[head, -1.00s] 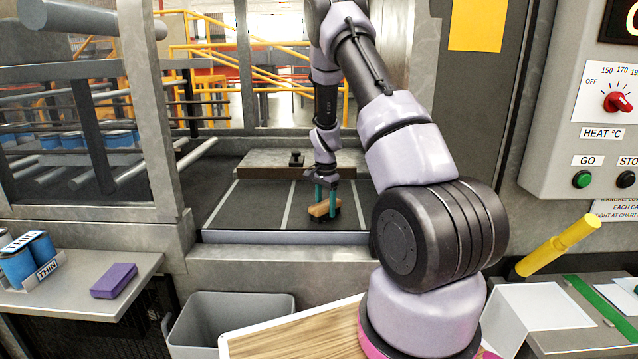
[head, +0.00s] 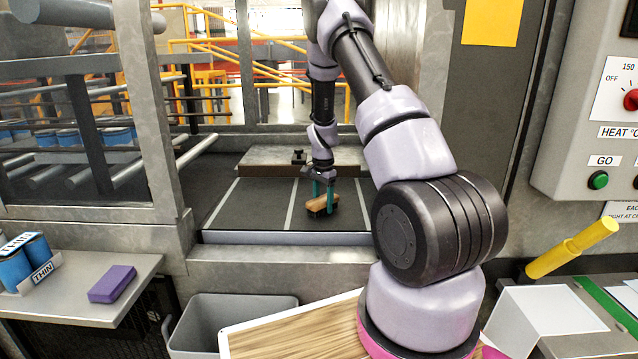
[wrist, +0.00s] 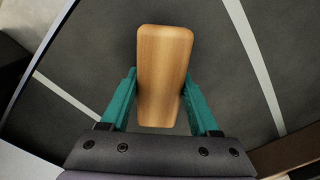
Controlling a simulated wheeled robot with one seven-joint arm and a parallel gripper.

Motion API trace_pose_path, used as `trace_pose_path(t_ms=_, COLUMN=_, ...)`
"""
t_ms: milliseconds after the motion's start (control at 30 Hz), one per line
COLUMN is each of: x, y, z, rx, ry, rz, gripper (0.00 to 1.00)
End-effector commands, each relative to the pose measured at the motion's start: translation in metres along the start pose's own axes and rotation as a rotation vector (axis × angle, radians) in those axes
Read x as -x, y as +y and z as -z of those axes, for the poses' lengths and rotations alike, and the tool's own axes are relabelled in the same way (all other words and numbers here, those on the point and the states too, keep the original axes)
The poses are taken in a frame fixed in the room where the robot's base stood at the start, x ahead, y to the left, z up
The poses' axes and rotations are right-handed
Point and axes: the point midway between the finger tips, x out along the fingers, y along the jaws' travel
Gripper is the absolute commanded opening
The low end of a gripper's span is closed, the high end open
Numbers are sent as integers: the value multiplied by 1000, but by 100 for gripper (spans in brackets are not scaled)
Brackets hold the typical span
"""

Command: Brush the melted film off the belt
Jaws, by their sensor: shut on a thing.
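A wooden-backed brush (head: 322,202) with dark bristles rests low over the dark belt (head: 262,206), which has pale stripes across it. My gripper (head: 323,198) points down with its teal fingers shut on the brush's sides. In the wrist view the brush's wooden back (wrist: 164,75) lies between the two fingers (wrist: 158,98). Whether the bristles touch the belt I cannot tell. I see no melted film clearly in either view; any patch under the brush is hidden.
A grey bin (head: 235,318) and a wooden board (head: 290,335) are in front. The control panel (head: 590,110) is at right.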

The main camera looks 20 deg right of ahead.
Motion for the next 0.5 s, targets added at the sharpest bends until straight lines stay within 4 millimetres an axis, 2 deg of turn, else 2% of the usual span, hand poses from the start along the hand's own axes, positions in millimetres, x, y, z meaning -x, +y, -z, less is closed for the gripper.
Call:
trace_pose_path(t_ms=300, x=3, y=3, z=10, rx=6, ry=0, rz=0, gripper=0)
trace_pose_path(t_ms=433, x=38, y=4, z=12, rx=6, ry=1, rz=5, gripper=0)
trace_pose_path(t_ms=500, x=41, y=6, z=14, rx=5, ry=0, rz=2, gripper=0)
